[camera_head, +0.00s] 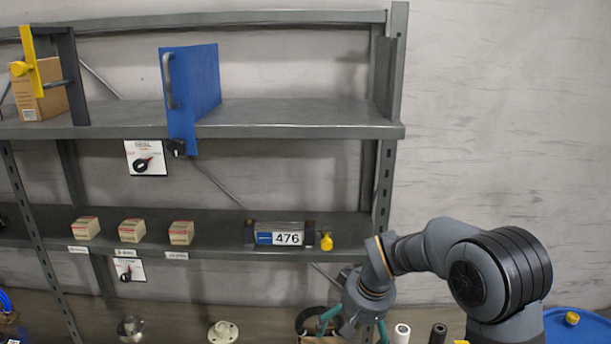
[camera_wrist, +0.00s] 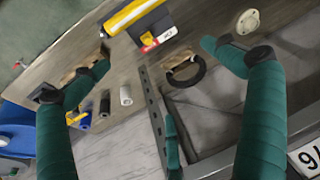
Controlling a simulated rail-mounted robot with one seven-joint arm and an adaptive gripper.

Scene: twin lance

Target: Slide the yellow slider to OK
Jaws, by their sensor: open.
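Which part is the yellow slider is not certain. A yellow knob (camera_head: 326,241) sits at the right end of the grey unit marked 476 (camera_head: 263,239) on the middle shelf. A yellow bar with a round knob (camera_head: 25,68) stands on a dark frame at the upper left. I cannot read an OK mark. My gripper (camera_head: 355,324) is below and right of the 476 unit, pointing down, its teal fingers spread and empty. In the wrist view my gripper (camera_wrist: 155,57) is wide open; a yellow cylinder on a dark block (camera_wrist: 130,16) lies beyond the fingertips.
A blue panel with a handle (camera_head: 196,85) stands on the upper shelf. Several small boxes (camera_head: 131,230) line the middle shelf. A black ring (camera_wrist: 186,73) and a white cylinder (camera_wrist: 126,95) are below. A shelf post (camera_head: 384,185) stands near my arm. Bare wall is at right.

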